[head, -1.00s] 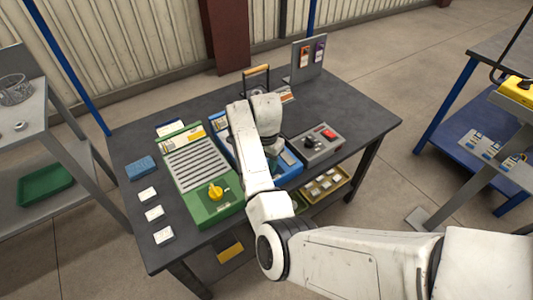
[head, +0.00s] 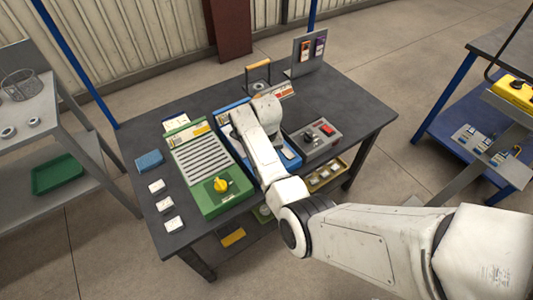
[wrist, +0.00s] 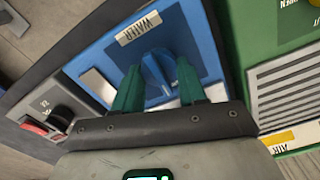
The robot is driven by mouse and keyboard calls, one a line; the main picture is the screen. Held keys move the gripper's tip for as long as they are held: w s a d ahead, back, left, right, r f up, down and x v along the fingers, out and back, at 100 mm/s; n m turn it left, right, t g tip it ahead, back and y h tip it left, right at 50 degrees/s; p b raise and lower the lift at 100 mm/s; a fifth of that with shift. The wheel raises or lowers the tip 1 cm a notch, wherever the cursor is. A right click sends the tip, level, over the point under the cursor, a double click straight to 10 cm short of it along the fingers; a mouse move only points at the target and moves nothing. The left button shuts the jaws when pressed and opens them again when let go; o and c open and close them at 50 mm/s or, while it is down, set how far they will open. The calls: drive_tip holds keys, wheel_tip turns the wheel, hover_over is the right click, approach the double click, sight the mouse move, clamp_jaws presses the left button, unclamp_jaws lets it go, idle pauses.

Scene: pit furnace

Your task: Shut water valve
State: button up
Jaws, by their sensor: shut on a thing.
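The water valve is a blue knob (wrist: 157,72) on a blue panel labelled WATER in the wrist view. My gripper (wrist: 158,82) has its two green fingers on either side of the knob and is shut on it. The blue panel (head: 286,154) shows in the head view beside the green unit, mostly covered by my arm. The knob and the fingertips are hidden there.
The green unit (head: 225,204) with a yellow knob (head: 221,185) stands left of the blue panel. A grey box (head: 309,141) with a red button stands right of it. Several white blocks and a blue sponge (head: 149,161) lie at the table's left.

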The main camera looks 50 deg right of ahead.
drive_tip(key=shift+n, duration=0.5)
drive_tip(key=o, duration=1.1)
drive_tip(key=shift+c, duration=0.2)
wheel_tip(320, 180, up, 11)
drive_tip(key=shift+f, duration=0.1)
